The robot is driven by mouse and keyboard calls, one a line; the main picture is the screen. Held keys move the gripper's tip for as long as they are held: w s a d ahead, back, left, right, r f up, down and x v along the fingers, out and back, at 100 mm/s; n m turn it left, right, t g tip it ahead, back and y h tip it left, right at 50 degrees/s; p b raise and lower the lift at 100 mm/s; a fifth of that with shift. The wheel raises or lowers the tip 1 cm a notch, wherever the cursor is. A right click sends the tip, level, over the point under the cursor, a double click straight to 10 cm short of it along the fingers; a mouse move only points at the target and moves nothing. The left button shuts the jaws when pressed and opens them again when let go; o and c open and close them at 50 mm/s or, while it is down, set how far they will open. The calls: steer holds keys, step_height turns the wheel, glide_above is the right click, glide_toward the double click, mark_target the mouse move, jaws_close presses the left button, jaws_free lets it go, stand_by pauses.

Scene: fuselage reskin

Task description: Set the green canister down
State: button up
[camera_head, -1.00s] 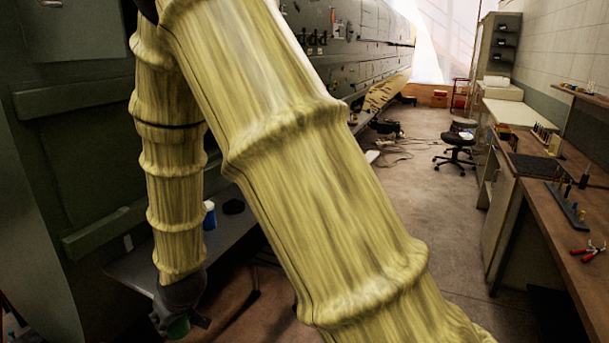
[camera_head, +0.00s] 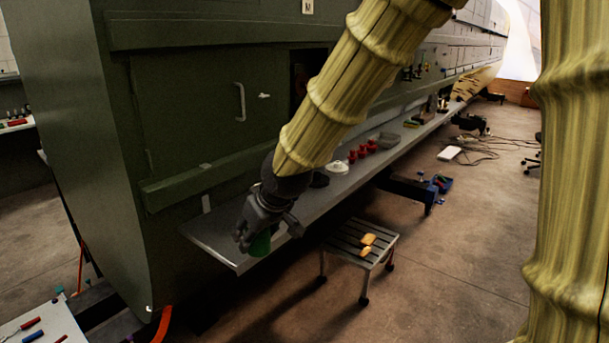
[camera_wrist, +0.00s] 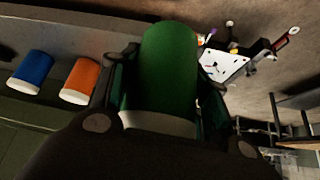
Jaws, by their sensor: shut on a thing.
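My gripper (camera_head: 250,226) is shut on the green canister (camera_head: 261,244), near the left end of a long metal shelf (camera_head: 213,236) along the green fuselage. The canister also shows in the wrist view (camera_wrist: 168,70), between the two fingers, with a pale band at its near end. In the head view the gripper hides most of it. I cannot tell whether its base touches the shelf. In the wrist view a blue canister (camera_wrist: 33,70) and an orange canister (camera_wrist: 82,80) stand beside it, apart from it.
Red items (camera_head: 362,152), a white item (camera_head: 337,168) and a grey bowl (camera_head: 389,140) sit farther along the shelf. A step stool (camera_head: 346,238) with yellow items stands in front of it. A tool-covered surface (camera_head: 40,325) is at the lower left. Open floor lies to the right.

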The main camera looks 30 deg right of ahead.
steer(key=shift+w, duration=0.15)
steer(key=w, duration=0.5)
steer(key=w+a+f+p, duration=0.1)
steer(key=w, duration=0.4)
steer(key=w+p, duration=0.1)
steer(key=w, duration=0.4)
steer(key=shift+w+a+f, duration=0.2)
steer(key=shift+w+a, duration=0.15)
steer(key=shift+s+f+p, duration=0.1)
steer(key=shift+f+p, duration=0.2)
steer(key=shift+f, duration=1.45)
steer(key=shift+f, duration=0.2)
steer(key=o, duration=1.1)
steer(key=shift+r, duration=0.15)
steer(key=v, duration=1.2)
steer(key=shift+b, duration=0.35)
